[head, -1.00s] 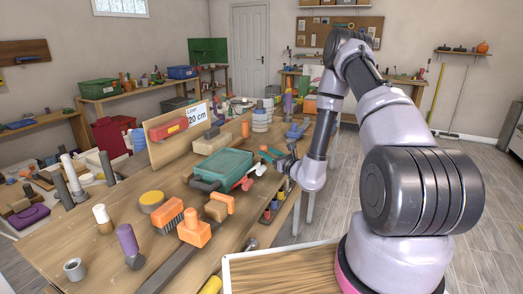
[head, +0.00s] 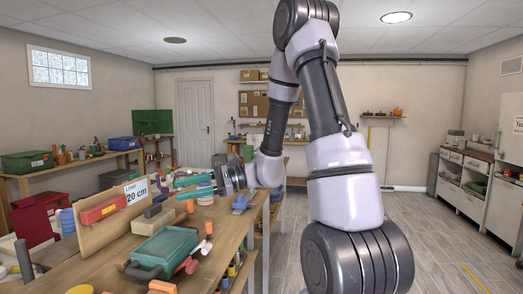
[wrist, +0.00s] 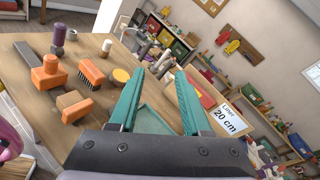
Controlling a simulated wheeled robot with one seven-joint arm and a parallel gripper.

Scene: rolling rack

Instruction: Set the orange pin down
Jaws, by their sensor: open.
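My gripper (head: 180,188) is open above the workbench, its teal fingers pointing left in the head view. In the wrist view the open fingers (wrist: 157,82) have nothing between them.
The workbench (head: 232,222) holds a teal box (head: 166,246), a red-handled tool (head: 188,266) and a board with a red item and a "Liner 20 cm" sign (head: 136,192). A blue piece (head: 240,203) stands near the right edge. Floor to the right is clear.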

